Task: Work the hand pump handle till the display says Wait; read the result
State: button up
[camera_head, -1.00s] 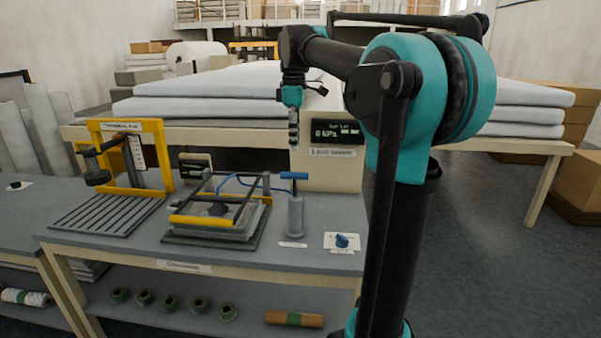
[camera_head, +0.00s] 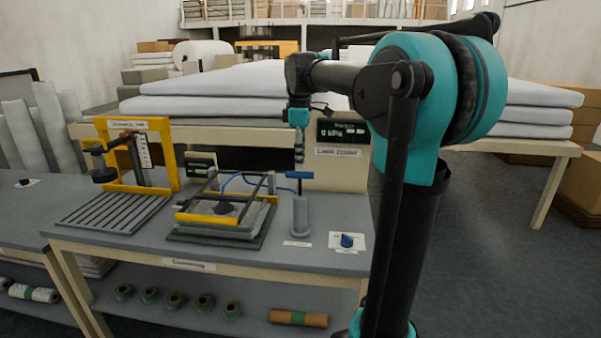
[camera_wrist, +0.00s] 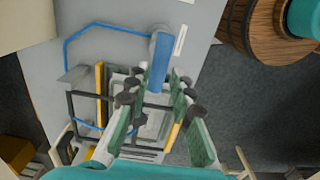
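The hand pump (camera_head: 300,214) is a grey upright cylinder on the bench, topped by a blue T-handle (camera_head: 297,175). My gripper (camera_head: 299,163) points down just above the handle. In the wrist view the blue handle (camera_wrist: 158,65) lies between the green-padded fingers of my gripper (camera_wrist: 155,88), which are spread apart. I cannot tell whether they touch it. A black display (camera_head: 343,131) on a panel behind the pump has small lit text, too blurred to read surely. A smaller display (camera_head: 201,167) stands further left.
A yellow-barred press frame (camera_head: 215,219) sits left of the pump, joined by a blue hose. A yellow stand (camera_head: 172,155) is further left. A blue knob (camera_head: 347,240) is on a white plate to the right. White wadding layers (camera_head: 215,105) lie behind.

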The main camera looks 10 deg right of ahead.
aim_at(300, 196)
jog(key=shift+f, duration=0.1)
jog(key=shift+f, duration=1.9)
jog(key=shift+f, duration=0.1)
jog(key=shift+f, duration=2.3)
jog(key=shift+f, duration=0.4)
jog(key=shift+f, duration=0.35)
jog(key=shift+f, duration=0.55)
jog(key=shift+r, duration=0.15)
jog(key=shift+r, duration=5.55)
